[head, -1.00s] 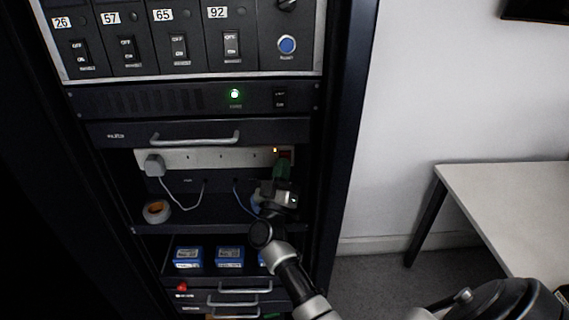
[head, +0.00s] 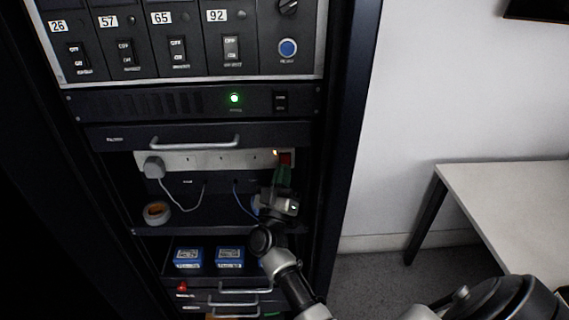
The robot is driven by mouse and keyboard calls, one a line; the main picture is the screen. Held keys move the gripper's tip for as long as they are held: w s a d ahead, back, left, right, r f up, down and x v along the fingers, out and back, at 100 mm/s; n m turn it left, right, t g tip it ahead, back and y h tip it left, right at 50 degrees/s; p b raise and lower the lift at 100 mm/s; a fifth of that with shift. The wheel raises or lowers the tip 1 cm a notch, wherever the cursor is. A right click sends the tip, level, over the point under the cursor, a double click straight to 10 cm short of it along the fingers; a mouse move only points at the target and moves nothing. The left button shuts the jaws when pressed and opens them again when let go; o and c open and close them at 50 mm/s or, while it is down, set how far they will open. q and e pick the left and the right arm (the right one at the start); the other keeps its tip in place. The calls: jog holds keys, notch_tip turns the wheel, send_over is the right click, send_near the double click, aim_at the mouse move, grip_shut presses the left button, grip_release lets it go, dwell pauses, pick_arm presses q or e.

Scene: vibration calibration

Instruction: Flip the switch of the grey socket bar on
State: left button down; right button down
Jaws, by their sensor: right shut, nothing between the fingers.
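The grey socket bar (head: 215,160) runs across the rack bay below a drawer handle. A white plug sits in its left end. At its right end is a red switch (head: 285,159) with a small orange light (head: 275,152) lit beside it. My right gripper (head: 283,173) has green fingers and is shut and empty, just below the red switch. I cannot tell whether the fingertips touch the switch. My left gripper is not in view.
A roll of tape (head: 156,212) lies on the shelf (head: 215,222) at left. White and blue cables hang in the bay. Blue boxes (head: 229,257) sit in a drawer below. A white table (head: 505,185) stands at right.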

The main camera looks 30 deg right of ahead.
jog(key=s+p, duration=0.1)
jog(key=s+a, duration=0.1)
jog(key=s, duration=0.1)
jog(key=s+a+p, duration=0.1)
jog(key=shift+s+a+p, duration=0.25)
jog(key=shift+s+p, duration=0.05)
jog(key=shift+p, duration=0.05)
dwell(0.3)
